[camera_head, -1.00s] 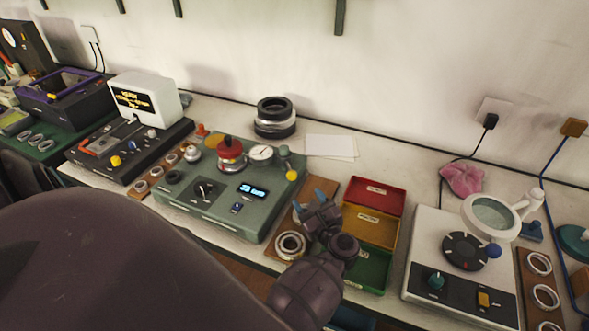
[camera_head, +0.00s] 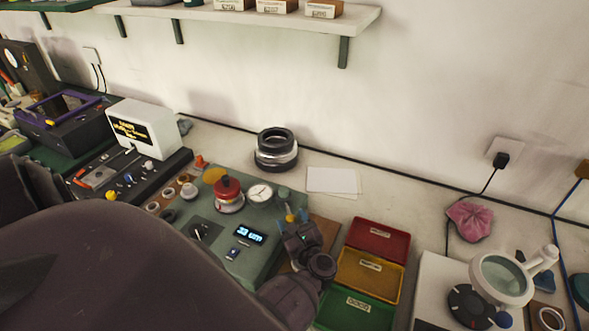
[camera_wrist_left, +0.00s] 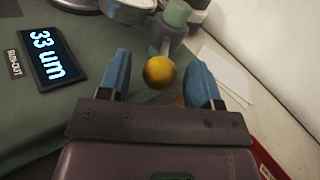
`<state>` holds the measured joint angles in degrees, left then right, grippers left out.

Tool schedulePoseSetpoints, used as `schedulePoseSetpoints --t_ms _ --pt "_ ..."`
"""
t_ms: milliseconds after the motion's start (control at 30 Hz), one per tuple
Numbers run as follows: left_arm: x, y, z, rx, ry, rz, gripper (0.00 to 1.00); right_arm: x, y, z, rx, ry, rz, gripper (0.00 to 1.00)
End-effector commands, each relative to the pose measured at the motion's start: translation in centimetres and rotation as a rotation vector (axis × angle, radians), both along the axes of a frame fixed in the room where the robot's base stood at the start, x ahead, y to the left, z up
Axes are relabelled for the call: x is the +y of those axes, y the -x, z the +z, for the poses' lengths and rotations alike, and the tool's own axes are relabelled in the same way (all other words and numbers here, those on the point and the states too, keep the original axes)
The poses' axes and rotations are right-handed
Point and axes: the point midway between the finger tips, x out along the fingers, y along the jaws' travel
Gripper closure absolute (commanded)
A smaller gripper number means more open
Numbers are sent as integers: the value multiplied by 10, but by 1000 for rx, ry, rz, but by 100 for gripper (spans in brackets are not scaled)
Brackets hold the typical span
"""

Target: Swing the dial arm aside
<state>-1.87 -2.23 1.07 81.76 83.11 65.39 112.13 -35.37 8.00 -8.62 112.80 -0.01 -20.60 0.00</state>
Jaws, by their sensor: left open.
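The dial gauge (camera_head: 260,193) sits on a green run-out tester (camera_head: 262,256). Beside it is a pale green post (camera_head: 284,193), which also shows in the left wrist view (camera_wrist_left: 177,14). The dial arm's yellow ball knob (camera_wrist_left: 159,72) is in front of this post. My left gripper (camera_head: 293,216) is at the knob; its open blue fingers (camera_wrist_left: 159,78) stand on either side of it, with visible gaps. The gripper hides part of the arm in the head view. A red-topped spindle (camera_head: 228,192) stands left of the dial. My right gripper is not in view.
The tester's screen (camera_head: 249,233) reads 33 um. Red, yellow and green bins (camera_head: 371,264) stand right of my left gripper. White paper (camera_head: 332,181) lies behind it, near stacked dark rings (camera_head: 276,150). A magnifier (camera_head: 503,278) is at far right.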

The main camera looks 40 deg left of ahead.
Motion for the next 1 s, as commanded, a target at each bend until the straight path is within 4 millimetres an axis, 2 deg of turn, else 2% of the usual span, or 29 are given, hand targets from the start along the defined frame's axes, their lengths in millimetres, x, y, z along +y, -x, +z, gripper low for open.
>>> schedulePoseSetpoints --t_ms 467,833,1000 --pt "5 4 0 1 0 1 42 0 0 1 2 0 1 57" --pt "5 4 0 0 0 1 98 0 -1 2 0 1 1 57" --pt "5 3 0 0 0 0 100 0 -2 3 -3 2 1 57"
